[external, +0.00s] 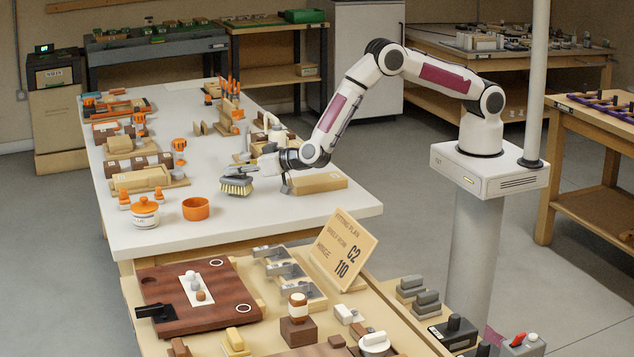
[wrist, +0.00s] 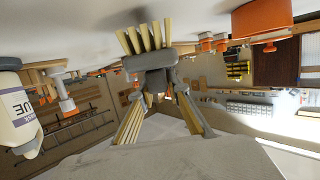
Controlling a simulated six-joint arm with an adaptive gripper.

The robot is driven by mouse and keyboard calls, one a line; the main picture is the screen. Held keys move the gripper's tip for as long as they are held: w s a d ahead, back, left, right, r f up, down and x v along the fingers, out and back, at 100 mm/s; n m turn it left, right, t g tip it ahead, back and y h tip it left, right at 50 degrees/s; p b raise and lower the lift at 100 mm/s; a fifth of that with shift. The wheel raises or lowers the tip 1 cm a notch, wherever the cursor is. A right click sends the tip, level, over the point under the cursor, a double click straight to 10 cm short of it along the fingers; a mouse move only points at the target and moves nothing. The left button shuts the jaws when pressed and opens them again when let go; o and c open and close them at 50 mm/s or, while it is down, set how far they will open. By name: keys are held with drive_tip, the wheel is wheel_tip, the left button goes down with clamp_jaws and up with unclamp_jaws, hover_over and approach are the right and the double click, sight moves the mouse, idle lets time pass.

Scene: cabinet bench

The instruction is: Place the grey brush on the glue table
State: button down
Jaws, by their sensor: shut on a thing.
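The grey brush (external: 237,181) has pale yellow bristles pointing down in the external view. My gripper (external: 258,169) is shut on it, near the front right of the long white table (external: 250,213), which I take for the glue table. I cannot tell whether the bristles touch the tabletop. In the wrist view the brush (wrist: 150,62) sits across my gripper's fingertips (wrist: 158,86), bristles towards the top of the picture. A white bottle (wrist: 18,110) with part of a label showing is at the left there.
A white pot with an orange lid (external: 145,213) and an orange cup (external: 196,208) stand left of the brush. A wooden block (external: 318,183) lies to its right. Clamps and wood pieces crowd the table's left side. A sign (external: 345,248) stands on the nearer bench. The white front strip is clear.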

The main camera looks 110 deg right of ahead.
drive_tip(key=shift+f, duration=0.8)
drive_tip(key=shift+f, duration=0.15)
drive_tip(key=c, duration=1.9)
unclamp_jaws()
drive_tip(key=shift+v, duration=6.05)
